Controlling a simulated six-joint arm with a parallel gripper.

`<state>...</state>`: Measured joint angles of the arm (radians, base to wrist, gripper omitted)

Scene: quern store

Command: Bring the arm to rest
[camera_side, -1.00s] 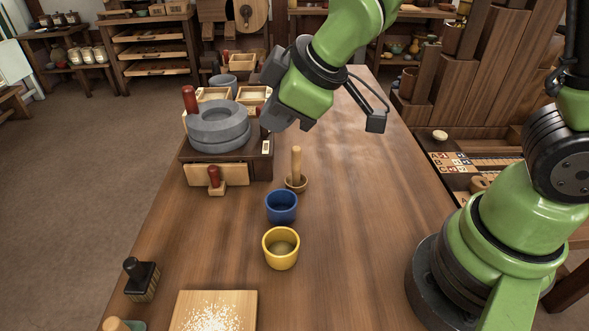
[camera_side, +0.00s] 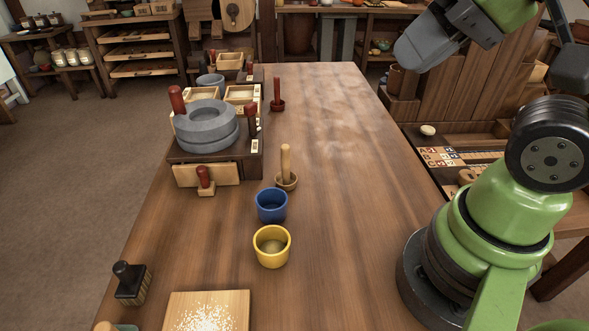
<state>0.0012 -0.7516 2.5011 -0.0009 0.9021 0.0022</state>
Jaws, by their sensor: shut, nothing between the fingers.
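My gripper (camera_side: 408,56) is a grey block at the end of my green arm, at the top right of the side view. It is raised well above the table, over its far right edge as seen here. It is shut, with nothing held in it, and touches nothing. The grey stone quern (camera_side: 206,128) with its red handle (camera_side: 177,100) sits on a dark wooden stand at the table's left side.
A blue cup (camera_side: 271,206), a yellow cup (camera_side: 271,247) and a wooden pestle in a small bowl (camera_side: 286,165) stand mid-table. A board with white grains (camera_side: 240,304) and a brush (camera_side: 130,284) are in front. The table's right half (camera_side: 350,190) is clear.

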